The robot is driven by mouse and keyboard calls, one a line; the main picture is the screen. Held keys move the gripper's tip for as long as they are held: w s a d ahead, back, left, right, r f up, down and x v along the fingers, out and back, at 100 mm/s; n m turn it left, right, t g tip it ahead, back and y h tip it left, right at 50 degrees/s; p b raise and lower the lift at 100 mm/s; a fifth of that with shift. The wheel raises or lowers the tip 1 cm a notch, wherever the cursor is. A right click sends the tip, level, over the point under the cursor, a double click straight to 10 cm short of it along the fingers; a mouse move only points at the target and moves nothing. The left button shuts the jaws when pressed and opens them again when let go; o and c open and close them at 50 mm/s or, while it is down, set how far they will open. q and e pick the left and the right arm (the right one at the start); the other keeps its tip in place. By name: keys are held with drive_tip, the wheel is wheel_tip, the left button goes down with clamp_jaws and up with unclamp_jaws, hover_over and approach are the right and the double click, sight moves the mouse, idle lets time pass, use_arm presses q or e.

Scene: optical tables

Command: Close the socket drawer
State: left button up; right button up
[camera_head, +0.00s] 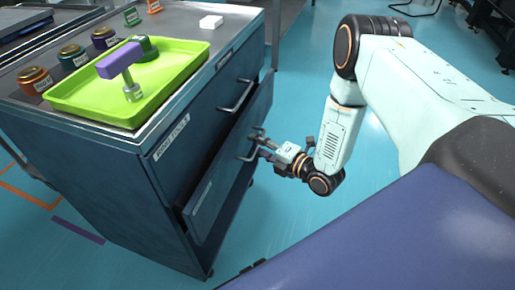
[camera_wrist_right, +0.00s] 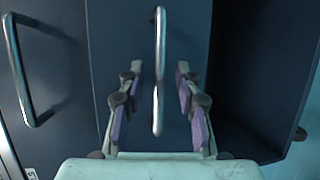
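A dark blue drawer (camera_head: 221,183) in the cabinet stands partly pulled out, its front apart from the cabinet face. Its label is too small to read. In the right wrist view its front (camera_wrist_right: 105,45) fills the middle, with a metal bar handle (camera_wrist_right: 160,35) on it. My right gripper (camera_head: 259,143) is at this handle. In the wrist view the fingers of my right gripper (camera_wrist_right: 160,92) are spread, one on each side of the handle, with gaps between. My left gripper is not in view.
The closed drawer above has its own handle (camera_head: 236,97), which also shows in the wrist view (camera_wrist_right: 22,75). On the cabinet top, a green tray (camera_head: 180,85) holds a purple-topped object (camera_head: 125,65). Several jars stand beside it. The blue floor (camera_head: 300,80) right of the cabinet is clear.

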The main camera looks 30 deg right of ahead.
drive_tip(key=shift+w+a, duration=0.1)
drive_tip(key=shift+w, duration=0.2)
clamp_jaws()
idle(0.6)
